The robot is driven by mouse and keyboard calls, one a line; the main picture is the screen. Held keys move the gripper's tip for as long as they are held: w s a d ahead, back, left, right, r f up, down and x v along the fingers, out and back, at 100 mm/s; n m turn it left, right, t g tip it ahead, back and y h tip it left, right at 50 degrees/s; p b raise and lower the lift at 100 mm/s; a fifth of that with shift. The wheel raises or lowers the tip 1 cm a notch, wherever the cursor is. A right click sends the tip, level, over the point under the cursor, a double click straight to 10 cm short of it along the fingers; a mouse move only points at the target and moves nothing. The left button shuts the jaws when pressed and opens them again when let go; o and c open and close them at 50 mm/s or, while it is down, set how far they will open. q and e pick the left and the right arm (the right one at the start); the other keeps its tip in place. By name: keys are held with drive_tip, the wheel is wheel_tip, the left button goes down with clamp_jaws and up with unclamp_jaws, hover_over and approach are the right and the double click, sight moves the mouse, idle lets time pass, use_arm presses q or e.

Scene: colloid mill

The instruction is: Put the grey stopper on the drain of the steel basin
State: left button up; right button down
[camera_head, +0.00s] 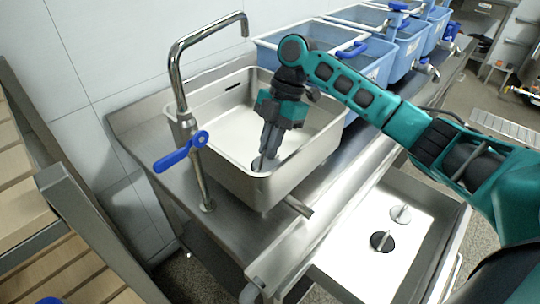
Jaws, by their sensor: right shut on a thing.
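The steel basin (224,171) stands on the metal counter under a tall tap. My right gripper (267,157) reaches down into it from the right, with its fingers pointing at the basin floor near the front corner. It is shut on the grey stopper (258,164), a small dark grey round piece at the fingertips, mostly hidden by the fingers. The stopper is low, close to the basin floor; I cannot tell whether it touches. The drain is not distinguishable and may be hidden under the stopper and fingers. My left gripper is not in view.
The tap (178,80) with a blue lever (181,152) rises left of the basin. Blue tubs (378,63) line the counter behind. A drawer-like steel tray (342,264) at lower right holds a black disc (381,241) and a pale disc (400,214), both with knobs.

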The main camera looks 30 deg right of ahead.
sight(270, 161)
drive_tip(key=shift+f, duration=1.7)
drive_tip(key=shift+f, duration=0.2)
drive_tip(key=c, duration=1.2)
unclamp_jaws()
drive_tip(key=shift+r, duration=0.15)
drive_tip(key=v, duration=1.2)
drive_tip(key=shift+r, duration=0.1)
